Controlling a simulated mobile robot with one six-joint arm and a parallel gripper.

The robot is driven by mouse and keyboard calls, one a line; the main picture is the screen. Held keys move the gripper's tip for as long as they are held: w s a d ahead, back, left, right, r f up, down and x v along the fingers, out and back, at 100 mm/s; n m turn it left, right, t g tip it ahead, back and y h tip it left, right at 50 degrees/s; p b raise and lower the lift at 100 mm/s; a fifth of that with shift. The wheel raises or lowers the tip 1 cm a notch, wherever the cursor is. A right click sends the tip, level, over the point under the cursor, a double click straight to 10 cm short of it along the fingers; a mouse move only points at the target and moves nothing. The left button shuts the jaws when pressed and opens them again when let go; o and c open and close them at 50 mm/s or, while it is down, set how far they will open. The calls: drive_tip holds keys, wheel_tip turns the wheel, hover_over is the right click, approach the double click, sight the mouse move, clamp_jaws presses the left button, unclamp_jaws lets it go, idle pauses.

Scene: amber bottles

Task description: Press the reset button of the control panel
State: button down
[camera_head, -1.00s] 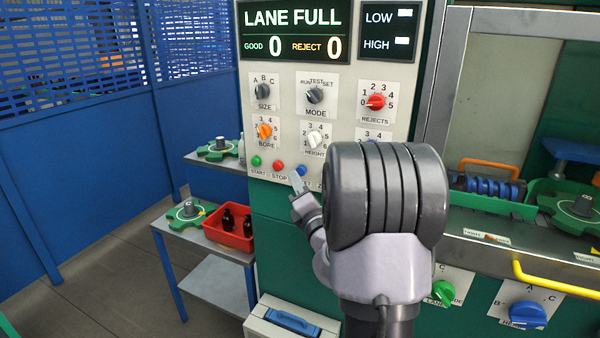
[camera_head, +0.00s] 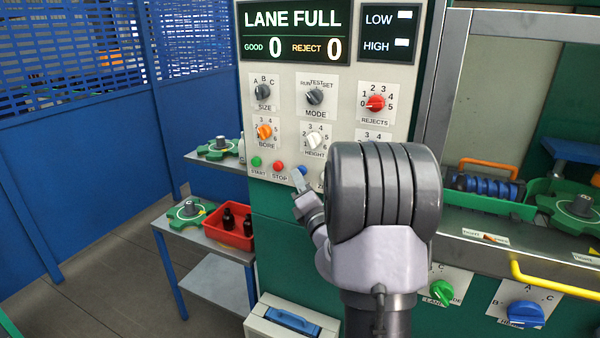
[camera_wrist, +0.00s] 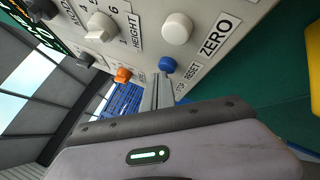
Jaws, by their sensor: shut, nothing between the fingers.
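The control panel (camera_head: 285,105) is a pale upright face with a display reading LANE FULL. The blue reset button (camera_head: 302,170) is in its lower button row, right of the red stop button (camera_head: 278,167) and green start button (camera_head: 256,161). In the wrist view the blue button (camera_wrist: 168,66) shows beside its RESET label (camera_wrist: 191,72). My gripper (camera_head: 297,177) is shut and empty, its fingertips just in front of and below the blue button. In the wrist view the fingertips (camera_wrist: 157,80) are close to the button's edge; I cannot tell whether they touch.
A white button (camera_wrist: 177,28) marked ZERO sits beside the reset button. Knobs, such as the white height knob (camera_head: 314,141), are above the row. A red crate (camera_head: 232,238) with dark bottles stands on a side table at left. A yellow handle (camera_head: 560,280) is at lower right.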

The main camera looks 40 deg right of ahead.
drive_tip(key=shift+d, duration=0.2)
drive_tip(key=shift+a, duration=0.1)
idle(0.4)
drive_tip(key=shift+s+a, duration=0.3)
drive_tip(key=shift+a, duration=0.4)
drive_tip(key=shift+a, duration=0.1)
drive_tip(key=shift+s+a, duration=0.3)
drive_tip(key=shift+a, duration=0.45)
drive_tip(key=shift+s+a, duration=0.35)
drive_tip(key=shift+a, duration=0.4)
drive_tip(key=shift+s+a, duration=0.3)
drive_tip(key=shift+a, duration=0.45)
